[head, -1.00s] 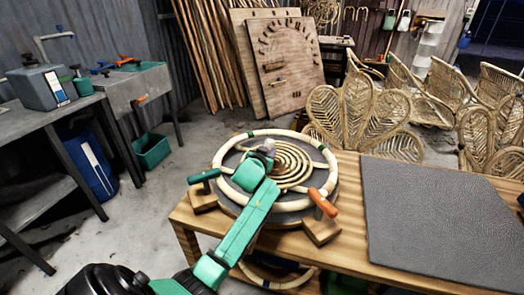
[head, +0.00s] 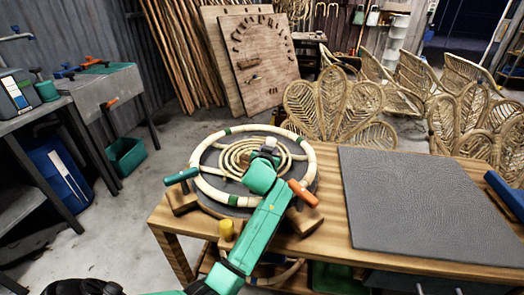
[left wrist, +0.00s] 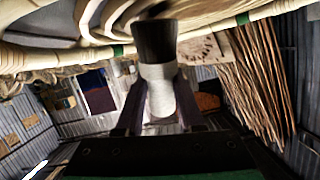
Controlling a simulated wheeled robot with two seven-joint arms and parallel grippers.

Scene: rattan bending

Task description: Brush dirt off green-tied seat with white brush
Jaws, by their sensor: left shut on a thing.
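The round rattan seat (head: 207,188) with green ties lies on a dark round board (head: 215,157) on the wooden bench. Its pale ring surrounds a coiled centre; it also shows along the top of the left wrist view (left wrist: 60,28). My left gripper (head: 267,152) is over the far right part of the coil. It is shut on the white brush (left wrist: 157,88), whose dark bristles point toward the seat. I cannot tell whether the bristles touch the rattan. My arm hides part of the coil and ring. No dirt can be made out. My right gripper is not in view.
A green-handled clamp (head: 181,176) and an orange-handled clamp (head: 303,192) flank the seat. A yellow cup-like object (head: 226,229) stands at the bench's front edge. A dark flat mat (head: 420,205) covers the bench's right side, with a blue object (head: 505,192) beyond. Rattan chairs (head: 325,108) stand behind.

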